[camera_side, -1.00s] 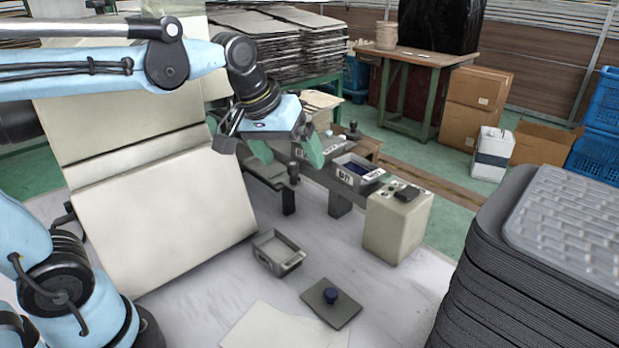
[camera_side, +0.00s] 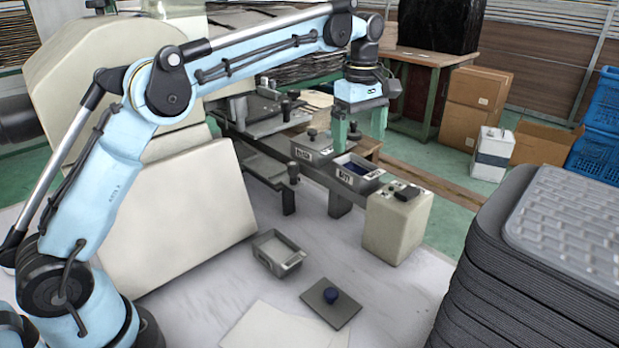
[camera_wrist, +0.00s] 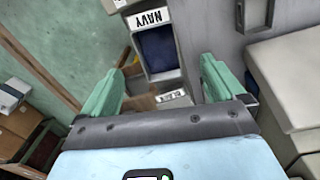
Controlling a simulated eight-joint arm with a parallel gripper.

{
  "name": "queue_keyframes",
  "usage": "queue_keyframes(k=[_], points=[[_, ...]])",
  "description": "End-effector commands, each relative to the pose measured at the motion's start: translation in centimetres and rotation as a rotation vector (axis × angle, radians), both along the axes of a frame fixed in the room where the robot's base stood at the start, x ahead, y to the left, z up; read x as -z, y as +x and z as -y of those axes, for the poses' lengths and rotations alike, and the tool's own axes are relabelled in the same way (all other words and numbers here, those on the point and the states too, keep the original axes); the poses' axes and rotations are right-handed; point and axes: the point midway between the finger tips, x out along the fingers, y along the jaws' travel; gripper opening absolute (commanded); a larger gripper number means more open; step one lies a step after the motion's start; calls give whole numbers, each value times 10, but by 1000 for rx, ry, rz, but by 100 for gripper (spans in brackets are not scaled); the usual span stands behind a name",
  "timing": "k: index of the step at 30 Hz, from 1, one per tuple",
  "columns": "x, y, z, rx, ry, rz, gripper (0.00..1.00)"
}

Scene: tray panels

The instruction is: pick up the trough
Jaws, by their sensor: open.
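A small grey, open, trough-like container (camera_side: 291,267) with a pale inside sits on the white table. Another grey trough (camera_side: 373,181) with dark blue inside sits on the ledge behind. In the wrist view this trough (camera_wrist: 181,52) shows a label reading NAVY, and it lies between and beyond my fingers. I cannot tell which of the two the task means. My gripper (camera_side: 359,130) is open and empty, pointing down above the blue-filled trough. In the wrist view its green fingers (camera_wrist: 162,72) are spread wide.
A dark plate (camera_side: 345,308) with a dark blue knob lies at the table's front. A beige box (camera_side: 395,228) stands right of the ledge troughs. A labelled grey box (camera_side: 310,150) is left of them. Stacked dark trays (camera_side: 530,270) fill the right.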

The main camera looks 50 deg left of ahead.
Motion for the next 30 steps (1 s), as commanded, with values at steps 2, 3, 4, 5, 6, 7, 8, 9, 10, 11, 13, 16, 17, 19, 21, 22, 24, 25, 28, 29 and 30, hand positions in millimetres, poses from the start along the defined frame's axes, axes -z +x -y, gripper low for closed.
queue_keyframes(k=[2,3,4,5,6,7,8,9,10,11,13,16,17,19,21,22,24,25,28,29,30], points=[[5,4,1,-36,0,-16,96],[6,5,2,-48,0,-21,96],[7,5,2,-56,1,-24,96],[8,6,2,-62,1,-26,96],[11,6,2,-66,1,-28,96],[13,6,2,-68,1,-29,96],[15,6,2,-69,1,-29,96],[19,6,2,-69,1,-29,96],[22,6,2,-69,1,-29,96],[24,6,2,-68,1,-29,96],[29,6,2,-68,1,-28,96],[33,5,2,-68,1,-28,96],[34,6,2,-67,1,-28,96],[39,6,2,-67,1,-28,96],[46,6,2,-67,1,-28,96],[50,6,2,-67,1,-28,96],[59,5,2,-67,1,-28,96],[64,5,2,-67,1,-28,96],[75,6,2,-67,1,-28,96],[77,6,2,-67,1,-28,96],[80,5,2,-67,1,-28,96]])
